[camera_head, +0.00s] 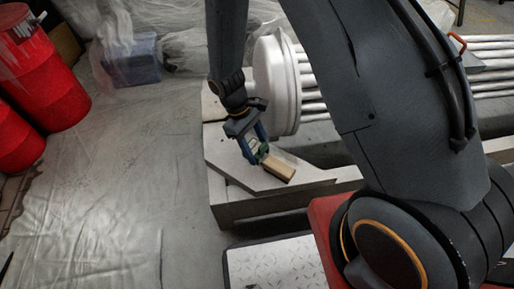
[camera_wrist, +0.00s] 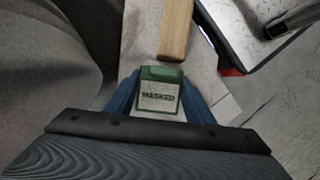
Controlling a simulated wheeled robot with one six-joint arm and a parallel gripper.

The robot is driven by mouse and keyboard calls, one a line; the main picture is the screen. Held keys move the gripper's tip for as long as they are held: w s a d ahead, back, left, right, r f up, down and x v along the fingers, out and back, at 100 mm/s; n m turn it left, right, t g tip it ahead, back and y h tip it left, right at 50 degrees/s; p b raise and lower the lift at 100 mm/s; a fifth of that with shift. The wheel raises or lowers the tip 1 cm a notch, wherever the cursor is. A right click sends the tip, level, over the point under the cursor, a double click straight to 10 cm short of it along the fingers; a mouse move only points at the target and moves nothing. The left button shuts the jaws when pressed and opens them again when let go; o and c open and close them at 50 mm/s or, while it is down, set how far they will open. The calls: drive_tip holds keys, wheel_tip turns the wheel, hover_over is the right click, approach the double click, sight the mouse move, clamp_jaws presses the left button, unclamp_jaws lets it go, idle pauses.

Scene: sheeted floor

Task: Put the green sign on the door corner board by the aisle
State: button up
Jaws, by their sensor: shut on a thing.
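My gripper (camera_head: 256,147) has blue fingers and is shut on the green sign (camera_head: 263,151). In the wrist view the sign (camera_wrist: 158,97) sits between the blue fingers; it has a green frame and a pale face with dark letters that seem to read "MASKED". The pale board with cut corners (camera_head: 228,163) lies on a low grey block, beside the open floor at left. The sign is over this board; I cannot tell whether it touches it. The board also shows in the wrist view (camera_wrist: 143,40).
A wooden block (camera_head: 279,171) lies on the board close beside the sign. A white round flange with pipes (camera_head: 277,85) stands behind it. Red drums (camera_head: 45,75) and a blue bin (camera_head: 135,60) are at left. The sheeted floor (camera_head: 110,180) between is clear.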

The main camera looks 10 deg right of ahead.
drive_tip(key=shift+f, duration=0.6)
drive_tip(key=o, duration=1.3)
drive_tip(key=shift+p+v, duration=0.85)
drive_tip(key=shift+v, duration=3.15)
drive_tip(key=s+a+r+m+t+y, duration=0.2)
drive_tip(key=s+r, duration=0.7)
drive_tip(key=r, duration=0.2)
drive_tip(key=s+a+r+m+t+y, duration=0.1)
drive_tip(key=s+a+r+y, duration=0.15)
drive_tip(key=s+r, duration=0.75)
drive_tip(key=d+r+m+p, duration=0.2)
drive_tip(key=d+r+p, duration=0.3)
drive_tip(key=r+p, duration=0.2)
drive_tip(key=d+r+m+h+p, duration=0.1)
drive_tip(key=d+r+m+p, duration=0.1)
drive_tip(key=d+r+p, duration=0.4)
drive_tip(key=w+d+r+m+p, duration=0.1)
drive_tip(key=d+r+m+p, duration=0.1)
drive_tip(key=d+r+p, duration=0.4)
wheel_tip(320, 180, up, 5)
drive_tip(key=shift+f+p, duration=0.25)
drive_tip(key=shift+p, duration=3)
